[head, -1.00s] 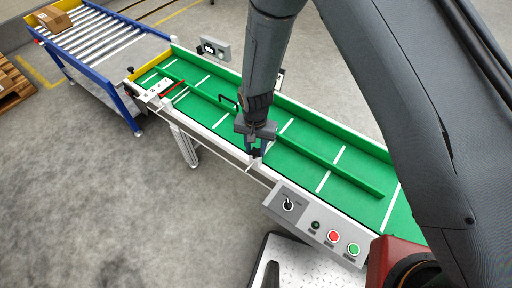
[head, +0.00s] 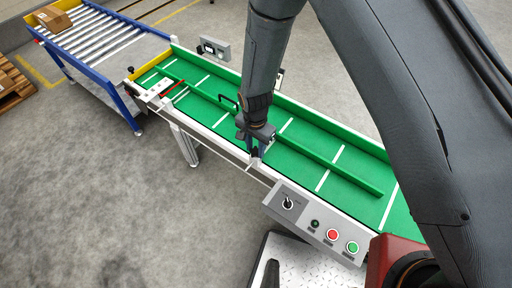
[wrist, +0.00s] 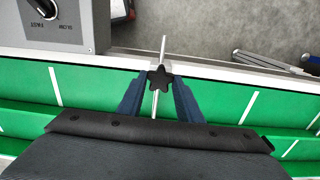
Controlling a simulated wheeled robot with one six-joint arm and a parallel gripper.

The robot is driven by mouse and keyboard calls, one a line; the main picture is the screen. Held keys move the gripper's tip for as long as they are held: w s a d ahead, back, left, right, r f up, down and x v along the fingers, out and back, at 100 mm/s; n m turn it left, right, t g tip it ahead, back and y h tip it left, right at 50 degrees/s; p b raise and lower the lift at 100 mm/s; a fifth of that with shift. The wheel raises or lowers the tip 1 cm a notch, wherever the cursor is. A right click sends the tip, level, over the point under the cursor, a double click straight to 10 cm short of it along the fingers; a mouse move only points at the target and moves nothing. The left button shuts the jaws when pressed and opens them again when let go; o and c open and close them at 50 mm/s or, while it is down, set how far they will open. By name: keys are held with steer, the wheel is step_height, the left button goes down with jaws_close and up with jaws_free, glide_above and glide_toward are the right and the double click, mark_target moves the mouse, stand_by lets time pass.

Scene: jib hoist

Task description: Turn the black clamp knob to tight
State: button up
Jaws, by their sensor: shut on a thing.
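The black clamp knob (wrist: 160,78) is star-shaped and sits at the belt's side rail, on a thin metal rod. My gripper (wrist: 159,84) has its two blue fingers closed on the knob from both sides in the wrist view. In the head view my gripper (head: 255,152) is at the near rail of the green conveyor (head: 355,181), and its fingers and wrist hide the knob there. How tight the knob is cannot be told from the frames.
A grey control box (head: 315,222) with a switch, a red button and a green button is on the near rail, right of my gripper. A long green guide bar (head: 330,168) runs along the belt. A roller table (head: 95,38) with a carton stands at the far left.

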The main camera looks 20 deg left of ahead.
mark_target(255, 151)
steer(key=shift+s, duration=0.1)
steer(key=o, duration=1)
steer(key=shift+o, duration=0.2)
steer(key=shift+r, duration=0.25)
step_height(255, 151, up, 7)
steer(key=shift+r+b, duration=0.15)
steer(key=shift+b, duration=0.55)
